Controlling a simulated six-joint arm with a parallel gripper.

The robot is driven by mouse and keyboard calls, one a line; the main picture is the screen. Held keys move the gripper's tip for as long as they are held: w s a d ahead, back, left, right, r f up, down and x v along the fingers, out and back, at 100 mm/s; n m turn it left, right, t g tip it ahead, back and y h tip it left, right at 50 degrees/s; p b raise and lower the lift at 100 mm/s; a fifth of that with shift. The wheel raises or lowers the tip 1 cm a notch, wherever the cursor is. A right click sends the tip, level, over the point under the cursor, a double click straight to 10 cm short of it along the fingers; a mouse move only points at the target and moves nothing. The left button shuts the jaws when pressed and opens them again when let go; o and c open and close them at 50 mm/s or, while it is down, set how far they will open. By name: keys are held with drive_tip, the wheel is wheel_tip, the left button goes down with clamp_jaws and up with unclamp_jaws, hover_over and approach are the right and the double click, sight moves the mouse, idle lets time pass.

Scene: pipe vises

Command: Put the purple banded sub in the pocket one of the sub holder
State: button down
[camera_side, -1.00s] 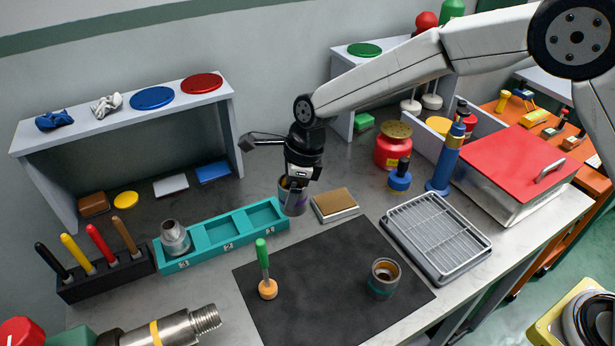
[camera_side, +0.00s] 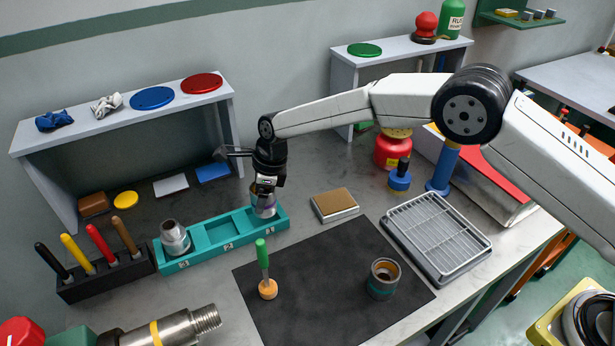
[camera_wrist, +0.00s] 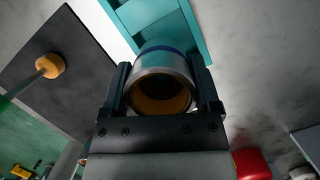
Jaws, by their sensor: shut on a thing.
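The purple banded sub (camera_side: 264,207) is a grey metal sleeve held upright in my gripper (camera_side: 267,188). My gripper is shut around its upper part. In the side view the sub is over the right-end pocket of the teal sub holder (camera_side: 198,257); I cannot tell whether its lower end is inside. The wrist view shows the sub (camera_wrist: 166,70) between the fingers, with its orange-brown bore and a dark purple-blue band, and the holder (camera_wrist: 152,14) beyond it. Another grey sub (camera_side: 175,240) stands in the left-end pocket. The middle pocket is empty. The holder's number labels are small.
A teal-banded sub (camera_side: 383,280) and a green-handled tool (camera_side: 264,270) stand on the black mat (camera_side: 322,295). A brown-topped block (camera_side: 335,204) lies right of the holder. A wire tray (camera_side: 437,236) is farther right. A tool rack (camera_side: 106,276) adjoins the holder's left end.

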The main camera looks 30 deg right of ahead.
drive_tip(key=shift+w+a+f, duration=0.2)
drive_tip(key=shift+w+f, duration=0.15)
drive_tip(key=shift+f, duration=0.05)
drive_tip(key=shift+f, duration=0.1)
drive_tip(key=shift+w+f, duration=0.15)
drive_tip(key=shift+f, duration=1.5)
drive_tip(key=shift+f, duration=0.15)
unclamp_jaws()
drive_tip(key=shift+v, duration=6.1)
